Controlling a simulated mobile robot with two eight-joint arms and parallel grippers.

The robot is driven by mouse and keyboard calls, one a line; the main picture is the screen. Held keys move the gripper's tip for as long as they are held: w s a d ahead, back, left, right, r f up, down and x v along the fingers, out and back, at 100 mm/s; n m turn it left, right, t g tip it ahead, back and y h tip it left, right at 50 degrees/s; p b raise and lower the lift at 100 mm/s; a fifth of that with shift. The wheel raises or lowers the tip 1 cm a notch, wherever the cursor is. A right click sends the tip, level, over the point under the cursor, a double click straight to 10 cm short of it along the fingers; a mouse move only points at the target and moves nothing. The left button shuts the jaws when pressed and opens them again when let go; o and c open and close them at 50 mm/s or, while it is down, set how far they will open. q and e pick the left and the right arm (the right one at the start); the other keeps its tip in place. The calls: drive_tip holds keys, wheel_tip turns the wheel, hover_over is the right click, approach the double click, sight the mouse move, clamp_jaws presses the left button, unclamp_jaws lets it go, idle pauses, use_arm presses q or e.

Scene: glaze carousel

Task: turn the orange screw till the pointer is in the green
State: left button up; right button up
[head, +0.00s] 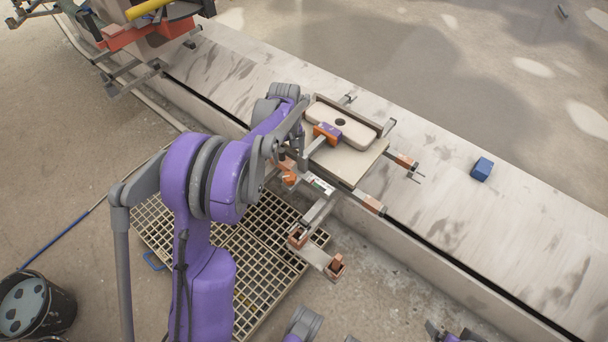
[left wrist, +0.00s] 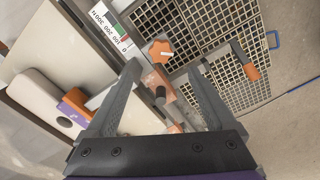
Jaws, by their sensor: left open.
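The orange screw has a star-shaped knob (left wrist: 161,51), which also shows small in the head view (head: 289,179) below my left gripper. My left gripper (left wrist: 163,65) is open and empty. In the left wrist view its fingertips appear on either side just below the knob; I cannot tell the gap in depth. In the head view the gripper (head: 288,163) is partly hidden by its own wrist. A white scale (left wrist: 114,26) with numbers, a green patch and a little red lies beside the knob. It also shows in the head view (head: 320,185). The pointer's exact place is too small to read.
A pale board (head: 345,163) carries a cream block (head: 342,124) and an orange-purple clamp (head: 327,133). A floor grate (head: 262,255) lies below. A bracket (head: 320,258) with brown blocks juts out in front. A blue block (head: 482,169) rests on the otherwise clear ledge at right.

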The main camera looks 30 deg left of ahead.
sight(290, 175)
use_arm(q)
wheel_tip(290, 175, down, 10)
drive_tip(key=shift+s+f+b, duration=0.1)
drive_tip(key=shift+f+b, duration=0.1)
drive_tip(key=shift+b, duration=0.7)
drive_tip(key=c, duration=1.4)
drive_tip(key=shift+m, duration=0.3)
drive_tip(key=m, duration=0.3)
drive_tip(key=shift+m, duration=0.3)
drive_tip(key=shift+m+b, duration=0.35)
drive_tip(key=shift+m, duration=1.85)
